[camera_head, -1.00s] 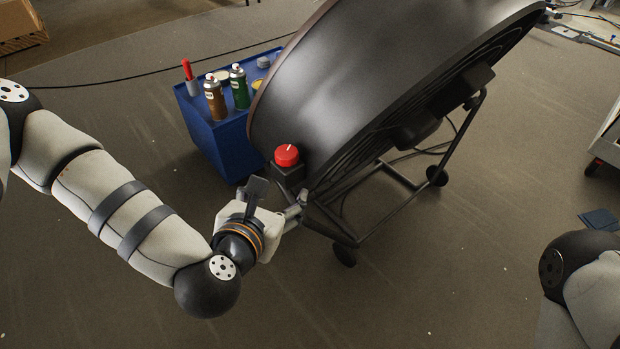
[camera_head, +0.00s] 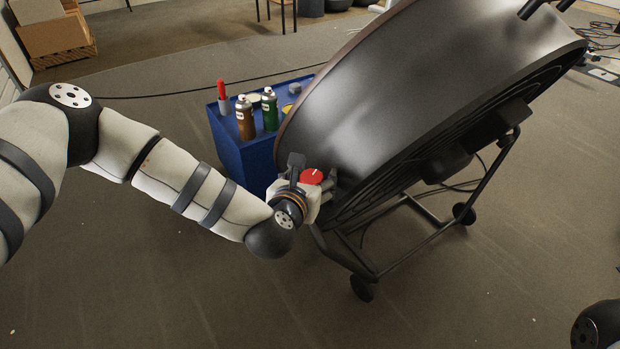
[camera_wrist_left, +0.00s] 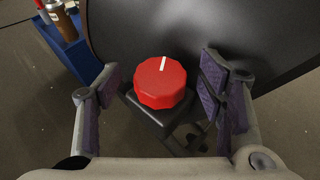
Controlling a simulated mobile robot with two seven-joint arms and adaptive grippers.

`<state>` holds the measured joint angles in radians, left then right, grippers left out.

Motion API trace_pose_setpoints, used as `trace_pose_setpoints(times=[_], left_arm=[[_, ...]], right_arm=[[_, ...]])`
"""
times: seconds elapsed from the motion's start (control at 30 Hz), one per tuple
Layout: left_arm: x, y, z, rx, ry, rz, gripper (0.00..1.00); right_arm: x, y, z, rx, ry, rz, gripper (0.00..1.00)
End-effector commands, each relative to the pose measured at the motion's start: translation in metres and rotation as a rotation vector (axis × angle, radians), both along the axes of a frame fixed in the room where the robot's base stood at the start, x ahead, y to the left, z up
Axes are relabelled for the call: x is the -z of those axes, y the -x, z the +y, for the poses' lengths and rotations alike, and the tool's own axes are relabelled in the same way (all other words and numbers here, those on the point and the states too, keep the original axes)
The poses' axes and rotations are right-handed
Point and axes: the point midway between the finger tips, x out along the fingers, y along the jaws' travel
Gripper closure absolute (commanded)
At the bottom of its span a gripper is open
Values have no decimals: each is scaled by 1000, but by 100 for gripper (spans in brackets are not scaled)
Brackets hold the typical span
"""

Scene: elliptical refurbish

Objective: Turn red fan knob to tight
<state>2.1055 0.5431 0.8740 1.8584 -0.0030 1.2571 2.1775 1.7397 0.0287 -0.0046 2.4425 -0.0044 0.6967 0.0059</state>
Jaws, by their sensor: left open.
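The red knob (camera_head: 312,177) with a white pointer line sits on a dark box low on the big black drum fan (camera_head: 400,90). In the left wrist view the knob (camera_wrist_left: 160,83) stands between the two finger pads, with a gap on each side, and its white line points up and slightly right. My left gripper (camera_wrist_left: 162,100) is open around the knob, not visibly touching it. In the head view the left gripper (camera_head: 313,183) is at the knob, and its fingers partly hide the knob's box. My right gripper is out of view.
A blue cart (camera_head: 245,155) behind the gripper carries a brown spray can (camera_head: 245,120), a green spray can (camera_head: 269,110) and a red-handled tool (camera_head: 221,92). The fan stands on a wheeled tube frame (camera_head: 420,230). A black cable lies across the floor. Open floor is in front.

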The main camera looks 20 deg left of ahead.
Motion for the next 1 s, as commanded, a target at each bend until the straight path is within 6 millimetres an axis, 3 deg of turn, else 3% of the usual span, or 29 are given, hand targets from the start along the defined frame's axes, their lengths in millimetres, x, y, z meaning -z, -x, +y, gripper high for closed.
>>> trace_pose_setpoints(times=[0.07, 0.27, 0.67, 1.0], left_arm=[[0, 0, 0, 0, 0, 0, 42], [0, 0, 0, 0, -1, 0, 86], [2, 1, 2, 63, -1, 2, 86], [6, 0, 8, 329, -1, 3, 86]], right_arm=[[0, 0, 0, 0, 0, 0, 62], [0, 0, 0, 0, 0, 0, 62], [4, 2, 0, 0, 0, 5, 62], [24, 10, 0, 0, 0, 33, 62]])
